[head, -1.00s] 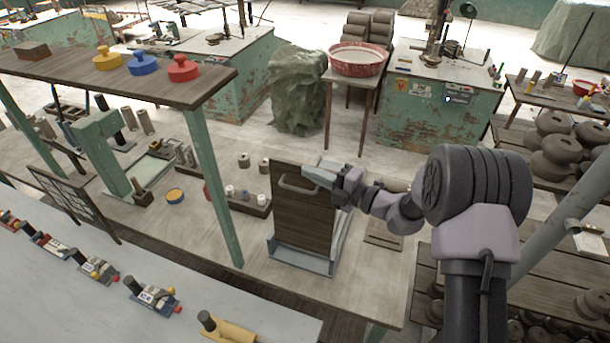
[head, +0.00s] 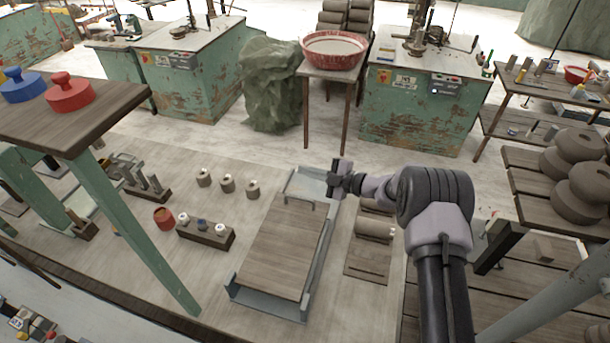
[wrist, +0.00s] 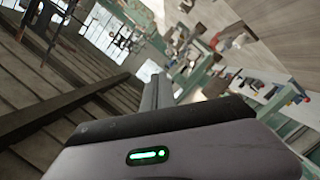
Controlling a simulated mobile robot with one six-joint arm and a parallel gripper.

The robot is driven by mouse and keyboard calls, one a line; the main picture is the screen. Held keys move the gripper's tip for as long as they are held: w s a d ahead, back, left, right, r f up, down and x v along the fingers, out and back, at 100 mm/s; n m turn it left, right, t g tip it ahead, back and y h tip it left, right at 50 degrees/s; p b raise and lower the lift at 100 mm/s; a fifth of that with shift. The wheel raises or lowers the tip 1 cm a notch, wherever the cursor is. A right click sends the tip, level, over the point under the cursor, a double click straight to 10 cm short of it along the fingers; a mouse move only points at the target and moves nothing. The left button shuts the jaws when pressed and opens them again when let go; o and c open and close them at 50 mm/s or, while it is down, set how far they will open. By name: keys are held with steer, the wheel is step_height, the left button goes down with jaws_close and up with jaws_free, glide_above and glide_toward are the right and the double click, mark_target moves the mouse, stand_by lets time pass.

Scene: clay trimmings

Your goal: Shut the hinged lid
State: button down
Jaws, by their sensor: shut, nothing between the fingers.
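The hinged lid (head: 280,250) is a brown wooden panel with a grey bar handle near its far edge. In the head view it lies low along the grey metal box (head: 323,240), between the side walls. A strip of the box shows beyond the lid's far edge. I cannot tell whether the lid rests fully flat. My gripper (head: 341,172) is shut and empty, beyond the handle and to its right, near the box's far right corner. It looks apart from the lid. The wrist view shows neither lid nor box clearly.
A dark block with small rolls (head: 205,235) stands left of the box. A wooden board with a roll (head: 374,230) lies to its right. A green post (head: 135,235) rises at left under a raised shelf (head: 75,120). Clear tabletop lies between block and box.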

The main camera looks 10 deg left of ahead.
steer(key=w+f+b, duration=0.2)
steer(key=f+b, duration=0.2)
steer(key=w+f+b, duration=0.1)
steer(key=f+b, duration=0.3)
steer(key=f, duration=0.1)
steer(key=w+f+b, duration=0.2)
steer(key=f+b, duration=0.2)
steer(key=b, duration=0.1)
steer(key=shift+w+d+f, duration=0.2)
steer(key=shift+w+f, duration=0.1)
steer(key=shift+w+f+b, duration=0.25)
steer(key=shift+f+b, duration=0.6)
steer(key=shift+b, duration=0.05)
steer(key=shift+d, duration=0.1)
